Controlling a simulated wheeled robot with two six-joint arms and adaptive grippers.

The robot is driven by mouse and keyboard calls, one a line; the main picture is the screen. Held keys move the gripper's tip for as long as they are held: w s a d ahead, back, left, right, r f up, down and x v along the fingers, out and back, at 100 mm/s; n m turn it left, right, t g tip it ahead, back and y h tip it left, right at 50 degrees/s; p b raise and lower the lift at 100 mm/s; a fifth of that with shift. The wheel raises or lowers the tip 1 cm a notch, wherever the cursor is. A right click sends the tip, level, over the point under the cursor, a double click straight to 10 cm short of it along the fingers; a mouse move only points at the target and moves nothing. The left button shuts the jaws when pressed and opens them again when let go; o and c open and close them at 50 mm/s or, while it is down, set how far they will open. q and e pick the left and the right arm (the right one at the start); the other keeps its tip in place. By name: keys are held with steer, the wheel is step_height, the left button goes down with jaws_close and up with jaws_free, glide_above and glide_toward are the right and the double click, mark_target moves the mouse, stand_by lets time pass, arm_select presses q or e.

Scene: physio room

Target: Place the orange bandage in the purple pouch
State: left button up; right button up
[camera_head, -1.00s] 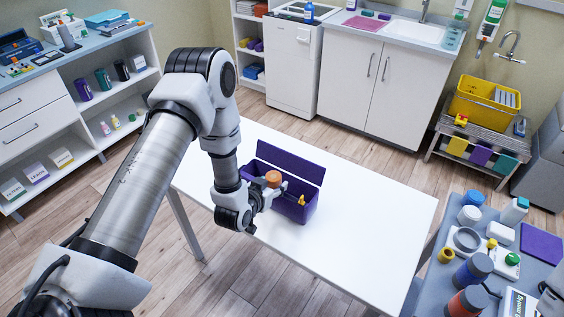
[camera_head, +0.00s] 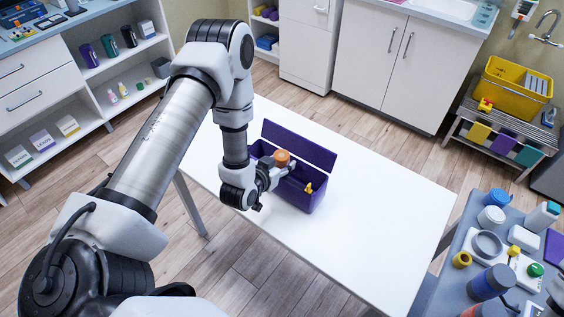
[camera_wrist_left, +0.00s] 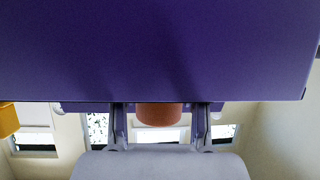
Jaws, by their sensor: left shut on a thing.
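The purple pouch (camera_head: 288,197) is an open box with its lid (camera_head: 300,147) standing up along the far side. It sits on the white table. My left gripper (camera_head: 277,168) is shut on the orange bandage (camera_head: 282,157), a short upright cylinder, and holds it over the pouch opening, left of its middle. The bandage's lower part is hidden in the head view. In the left wrist view the bandage (camera_wrist_left: 159,114) shows between the two fingers (camera_wrist_left: 160,132), with a broad purple face of the pouch (camera_wrist_left: 160,50) in front. My right gripper does not show.
A small yellow thing (camera_head: 309,187) is at the pouch's right end. The white table (camera_head: 375,205) is otherwise clear. A blue-grey trolley top (camera_head: 470,245) with several bottles and jars stands at the right. A yellow crate (camera_head: 500,90) sits on a rack behind.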

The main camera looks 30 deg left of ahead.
arm_select(q)
steer(key=shift+s+f, duration=0.1)
steer(key=shift+f, duration=0.25)
steer(key=o, duration=1)
steer(key=shift+s, duration=0.1)
steer(key=shift+o, duration=0.6)
steer(key=shift+d+f, duration=0.1)
steer(key=shift+d, duration=0.15)
